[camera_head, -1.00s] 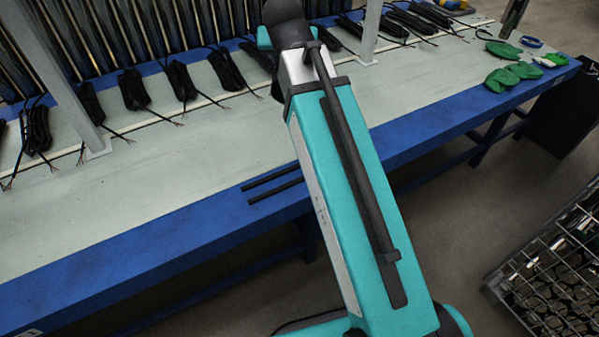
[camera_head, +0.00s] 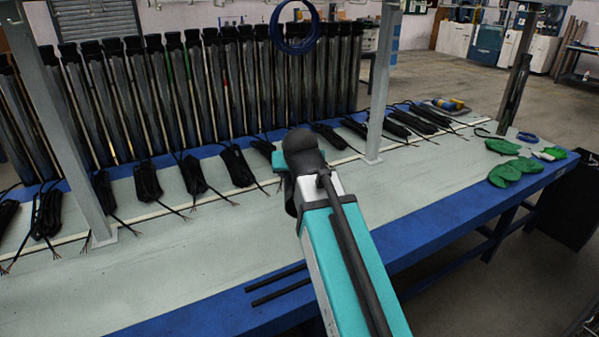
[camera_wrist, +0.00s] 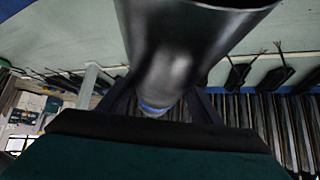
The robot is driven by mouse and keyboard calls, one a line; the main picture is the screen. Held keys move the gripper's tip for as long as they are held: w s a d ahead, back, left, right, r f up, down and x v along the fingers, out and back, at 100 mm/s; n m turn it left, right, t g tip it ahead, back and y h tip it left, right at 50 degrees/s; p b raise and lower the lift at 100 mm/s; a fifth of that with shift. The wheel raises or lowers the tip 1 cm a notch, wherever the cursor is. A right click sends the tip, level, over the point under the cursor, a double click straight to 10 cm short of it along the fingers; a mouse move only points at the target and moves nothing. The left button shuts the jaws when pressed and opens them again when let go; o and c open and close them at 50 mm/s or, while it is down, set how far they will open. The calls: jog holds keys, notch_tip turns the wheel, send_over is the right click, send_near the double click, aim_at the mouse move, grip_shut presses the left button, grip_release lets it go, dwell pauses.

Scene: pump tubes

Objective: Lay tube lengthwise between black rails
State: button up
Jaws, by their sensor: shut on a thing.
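A large shiny dark metal tube (camera_wrist: 185,45) fills the top middle of the wrist view, with a blue patch at its near end. My gripper (camera_wrist: 160,106) is shut on it, with a dark finger on either side. In the head view my teal arm reaches over the bench and hides the gripper and the held tube. Two short, parallel black rails, the far one (camera_head: 275,278) and the near one (camera_head: 280,292), lie at the blue front edge of the bench, left of my arm. Nothing is seen lying between them.
The pale bench top (camera_head: 190,240) is mostly clear in front. Several black cable bundles (camera_head: 147,181) lie along its back, before a row of upright tubes (camera_head: 225,90). Grey posts (camera_head: 383,85) rise from the bench. Green gloves (camera_head: 515,170) lie at the right end.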

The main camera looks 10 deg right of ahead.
notch_tip(320, 180, down, 8)
jog(key=w+n+y, duration=0.1)
jog(key=n, duration=0.1)
jog(key=shift+w+y, duration=0.2)
jog(key=shift+y, duration=0.1)
jog(key=shift+a+f, duration=0.1)
jog(key=shift+a, duration=0.1)
